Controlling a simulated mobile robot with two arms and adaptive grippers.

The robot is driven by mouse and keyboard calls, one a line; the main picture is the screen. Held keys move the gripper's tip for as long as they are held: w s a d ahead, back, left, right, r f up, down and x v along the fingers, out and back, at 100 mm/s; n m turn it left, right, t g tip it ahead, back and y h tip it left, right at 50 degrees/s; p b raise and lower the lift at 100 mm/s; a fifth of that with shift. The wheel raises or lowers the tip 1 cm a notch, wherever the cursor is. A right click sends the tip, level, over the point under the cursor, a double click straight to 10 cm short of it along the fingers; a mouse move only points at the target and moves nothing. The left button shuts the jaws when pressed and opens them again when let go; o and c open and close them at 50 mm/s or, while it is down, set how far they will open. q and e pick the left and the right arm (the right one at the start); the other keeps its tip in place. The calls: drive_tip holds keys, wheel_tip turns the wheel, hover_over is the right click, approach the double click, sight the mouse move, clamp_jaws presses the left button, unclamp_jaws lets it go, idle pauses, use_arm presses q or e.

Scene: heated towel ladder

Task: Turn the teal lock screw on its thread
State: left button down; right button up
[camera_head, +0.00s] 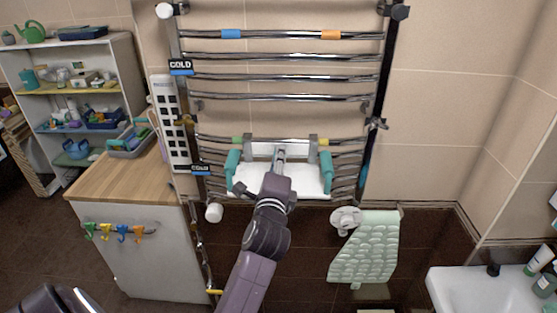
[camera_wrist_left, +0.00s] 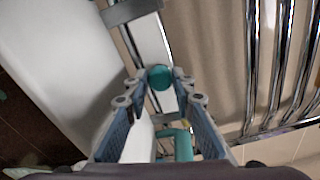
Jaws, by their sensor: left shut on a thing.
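The teal lock screw (camera_wrist_left: 160,77) shows as a round teal head in the left wrist view, against a white and grey bar. My left gripper (camera_head: 280,154) is shut on it, with one fingertip at each side of the head. In the head view the gripper and arm cover the screw. A white shelf (camera_head: 312,184) with teal end pieces (camera_head: 326,172) hangs on the chrome towel ladder (camera_head: 285,77); the gripper is at its middle. My right gripper is not in view.
A wooden-topped cabinet (camera_head: 125,176) stands left of the ladder, with a white button panel (camera_head: 169,122) beside the rails. A pale green mat (camera_head: 364,250) hangs at the lower right, near a white sink (camera_head: 470,285). Open floor lies between cabinet and sink.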

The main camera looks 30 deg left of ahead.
use_arm(q)
drive_tip(key=n+b, duration=0.1)
drive_tip(key=n, duration=0.4)
drive_tip(key=shift+f+t, duration=0.1)
drive_tip(key=shift+t, duration=0.2)
drive_tip(key=n+b, duration=0.1)
drive_tip(key=n, duration=0.3)
drive_tip(key=shift+n, duration=0.4)
drive_tip(key=c, duration=1.6)
unclamp_jaws()
drive_tip(key=shift+a, duration=0.1)
drive_tip(key=shift+h, duration=0.3)
wheel_tip(320, 180, up, 10)
drive_tip(key=shift+w+f, duration=0.1)
